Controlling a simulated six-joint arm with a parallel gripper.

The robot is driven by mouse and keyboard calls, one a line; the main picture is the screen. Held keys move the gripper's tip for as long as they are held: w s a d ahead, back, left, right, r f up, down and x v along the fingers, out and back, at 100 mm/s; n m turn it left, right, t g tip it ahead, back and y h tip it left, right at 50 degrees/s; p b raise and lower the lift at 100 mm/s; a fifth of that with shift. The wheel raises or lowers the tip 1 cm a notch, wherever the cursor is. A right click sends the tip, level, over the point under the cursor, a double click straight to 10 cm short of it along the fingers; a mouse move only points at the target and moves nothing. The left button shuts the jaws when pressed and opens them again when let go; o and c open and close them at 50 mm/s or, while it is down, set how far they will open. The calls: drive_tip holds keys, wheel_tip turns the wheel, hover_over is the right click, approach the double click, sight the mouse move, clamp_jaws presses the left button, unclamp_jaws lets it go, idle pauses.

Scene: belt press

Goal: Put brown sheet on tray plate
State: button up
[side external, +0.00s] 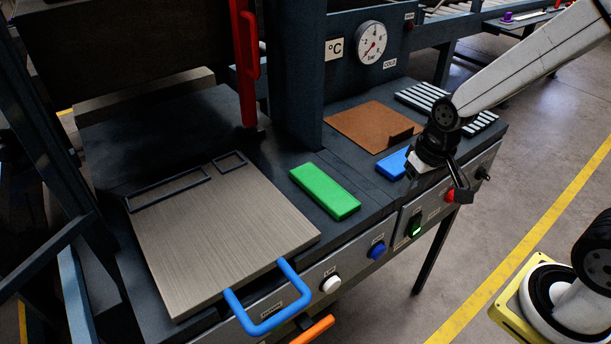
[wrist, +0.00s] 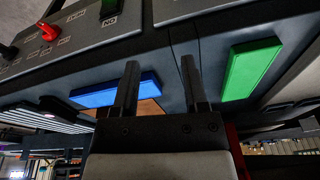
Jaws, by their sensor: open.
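The brown sheet (side external: 362,124) lies flat on the dark bench top, with a small dark upright tab at its near right edge. A sliver of the brown sheet (wrist: 149,107) shows between and beside my fingers in the wrist view. The tray plate (side external: 230,240) is a brushed metal plate at the left of the bench, with two dark frames on it and a blue handle at the front. My gripper (side external: 458,180) is open and empty, above the front right of the bench, to the right of the sheet. Its spread fingers (wrist: 158,85) show in the wrist view.
A green block (side external: 325,192) lies between plate and sheet. A blue block (side external: 394,163) lies near the sheet, partly hidden by my arm. A slatted rack (side external: 415,97), a gauge (side external: 371,44), a red lever (side external: 247,70) and a dark column (side external: 292,80) stand behind.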

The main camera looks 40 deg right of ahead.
sight(403, 130)
drive_tip(key=w+d+m, duration=0.3)
drive_tip(key=w+d+r+m+g+y, duration=0.1)
drive_tip(key=w+d+m, duration=0.1)
drive_tip(key=w+d, duration=0.1)
drive_tip(key=w+d+r+m, duration=0.1)
drive_tip(key=w+d+m, duration=0.2)
drive_tip(key=w, duration=0.2)
drive_tip(key=shift+r+m+g+y, duration=0.1)
drive_tip(key=shift+m+g+y, duration=0.2)
drive_tip(key=shift+g, duration=0.1)
drive_tip(key=w+d+m+y, duration=0.1)
drive_tip(key=d+m, duration=0.1)
drive_tip(key=d, duration=0.1)
drive_tip(key=w+d+r+m+y, duration=0.1)
drive_tip(key=w+d+m, duration=0.1)
drive_tip(key=d+m, duration=0.1)
drive_tip(key=w+d+m+y, duration=0.1)
drive_tip(key=w+d+m, duration=0.1)
drive_tip(key=d, duration=0.3)
drive_tip(key=shift+w+r+m, duration=0.25)
drive_tip(key=shift+r+m, duration=0.05)
drive_tip(key=shift+r, duration=0.05)
drive_tip(key=shift+x, duration=3.25)
drive_tip(key=shift+a+f, duration=0.25)
drive_tip(key=shift+f, duration=0.35)
drive_tip(key=shift+f, duration=0.2)
clamp_jaws()
